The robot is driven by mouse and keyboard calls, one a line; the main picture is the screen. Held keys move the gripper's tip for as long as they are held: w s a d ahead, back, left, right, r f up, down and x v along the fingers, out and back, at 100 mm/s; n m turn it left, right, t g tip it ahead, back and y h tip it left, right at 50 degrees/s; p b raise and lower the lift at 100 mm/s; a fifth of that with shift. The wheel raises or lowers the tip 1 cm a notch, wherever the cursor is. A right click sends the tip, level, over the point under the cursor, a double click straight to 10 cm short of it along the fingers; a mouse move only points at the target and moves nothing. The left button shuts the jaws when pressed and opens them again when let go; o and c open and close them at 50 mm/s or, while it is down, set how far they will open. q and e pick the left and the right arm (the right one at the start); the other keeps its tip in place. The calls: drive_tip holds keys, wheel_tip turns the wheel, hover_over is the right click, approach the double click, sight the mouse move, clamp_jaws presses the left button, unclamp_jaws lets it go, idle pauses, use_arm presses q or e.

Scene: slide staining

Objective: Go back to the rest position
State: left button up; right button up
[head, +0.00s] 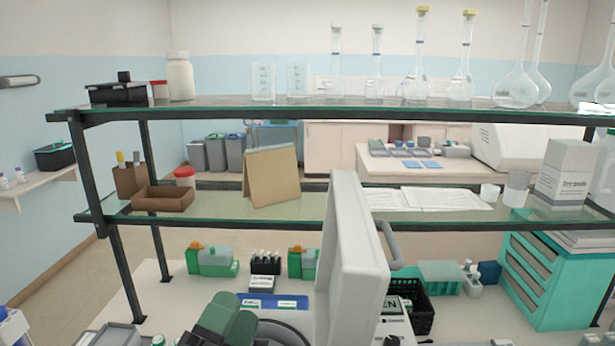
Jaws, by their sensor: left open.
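My left gripper (228,318), dark green and grey, shows at the bottom edge left of centre, over the bench. It is open, with nothing seen held in it. Its lower part and the arm behind it are cut off by the picture's edge. It is in front of a round grey-rimmed device, just left of a tall white upright panel (350,265). My right gripper is not in view.
A two-level glass shelf (330,205) on dark posts spans the bench (130,295), with flasks on top and a cardboard folder (271,176) below. Green-and-orange racks (212,259), a black basket (420,308) and a teal drawer unit (545,275) stand underneath.

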use_arm(q)
drive_tip(key=s+a+f+n+g+y, duration=0.25)
drive_tip(key=f+n+g, duration=0.2)
drive_tip(key=f, duration=0.35)
drive_tip(key=s+a+f+n+g+y, duration=0.2)
drive_tip(key=a+f+n+g+y, duration=0.15)
drive_tip(key=f+n, duration=0.3)
drive_tip(key=s+a+f+n+g+y, duration=0.3)
drive_tip(key=a+f+n+y, duration=0.15)
drive_tip(key=f, duration=0.35)
drive_tip(key=s+f+n+g+h, duration=0.1)
drive_tip(key=s+f+n+g, duration=0.5)
drive_tip(key=s, duration=0.5)
wheel_tip(320, 180, down, 35)
drive_tip(key=s+m+g+b, duration=0.1)
drive_tip(key=s+g+b, duration=0.1)
drive_tip(key=b, duration=0.4)
drive_tip(key=s+a+f+b, duration=0.1)
drive_tip(key=s+f+b, duration=0.1)
drive_tip(key=s+f, duration=0.5)
drive_tip(key=s+a+f+g+b, duration=0.1)
drive_tip(key=s+a+f+b, duration=0.1)
drive_tip(key=s+f, duration=0.6)
wheel_tip(320, 180, down, 5)
drive_tip(key=shift+s+r+g+b, duration=0.1)
drive_tip(key=shift+s+g+b, duration=0.2)
drive_tip(key=shift+b, duration=0.3)
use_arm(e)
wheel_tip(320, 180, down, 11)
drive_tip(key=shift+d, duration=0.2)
